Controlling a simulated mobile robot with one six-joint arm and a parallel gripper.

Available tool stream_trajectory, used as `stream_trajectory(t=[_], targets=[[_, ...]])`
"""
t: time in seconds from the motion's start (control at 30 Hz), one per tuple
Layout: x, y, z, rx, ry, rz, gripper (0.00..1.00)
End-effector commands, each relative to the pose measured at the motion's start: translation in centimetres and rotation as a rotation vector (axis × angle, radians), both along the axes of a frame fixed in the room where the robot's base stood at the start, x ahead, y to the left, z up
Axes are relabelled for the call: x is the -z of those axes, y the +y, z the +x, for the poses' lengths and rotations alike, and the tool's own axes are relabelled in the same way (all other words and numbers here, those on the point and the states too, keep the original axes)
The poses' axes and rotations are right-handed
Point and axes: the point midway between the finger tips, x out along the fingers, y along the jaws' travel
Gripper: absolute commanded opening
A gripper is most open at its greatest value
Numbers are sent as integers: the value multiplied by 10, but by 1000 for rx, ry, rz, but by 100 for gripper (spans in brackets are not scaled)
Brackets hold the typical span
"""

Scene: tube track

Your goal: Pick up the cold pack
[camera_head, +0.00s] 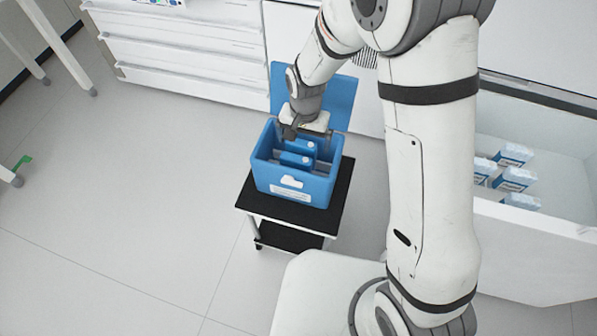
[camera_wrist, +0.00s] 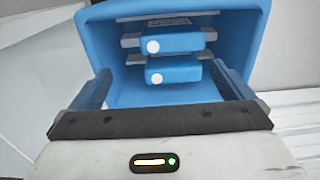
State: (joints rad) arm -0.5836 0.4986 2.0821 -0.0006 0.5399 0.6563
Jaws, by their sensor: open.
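Two blue cold packs with round white caps are in the blue cooler box (camera_head: 262,172). In the wrist view the nearer cold pack (camera_wrist: 174,70) and the farther cold pack (camera_wrist: 172,42) lie one behind the other inside the box (camera_wrist: 262,30). The head view also shows the nearer pack (camera_head: 296,160) and the other one (camera_head: 300,147). My gripper (camera_head: 297,132) is over the box opening. In the wrist view my gripper (camera_wrist: 168,90) is open, its fingers wide apart on either side of the nearer pack, with nothing between its tips that I can see held.
The box stands on a small black-topped cart (camera_head: 322,205), its blue lid (camera_head: 345,95) raised at the back. An open white drawer (camera_head: 555,235) at the right holds several white-and-blue cartons (camera_head: 516,154). White drawers (camera_head: 185,50) stand behind.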

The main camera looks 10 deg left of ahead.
Motion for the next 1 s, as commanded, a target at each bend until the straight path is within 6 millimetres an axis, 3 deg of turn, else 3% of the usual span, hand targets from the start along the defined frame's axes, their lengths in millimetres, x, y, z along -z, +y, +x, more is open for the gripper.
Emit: stream_trajectory(t=[0.03,0.1,0.7,1.0], targets=[[21,8,-2,0,7,-4,100],[35,15,-4,3,14,-9,100],[111,20,-4,9,20,-13,100],[122,20,-4,10,17,-11,100]])
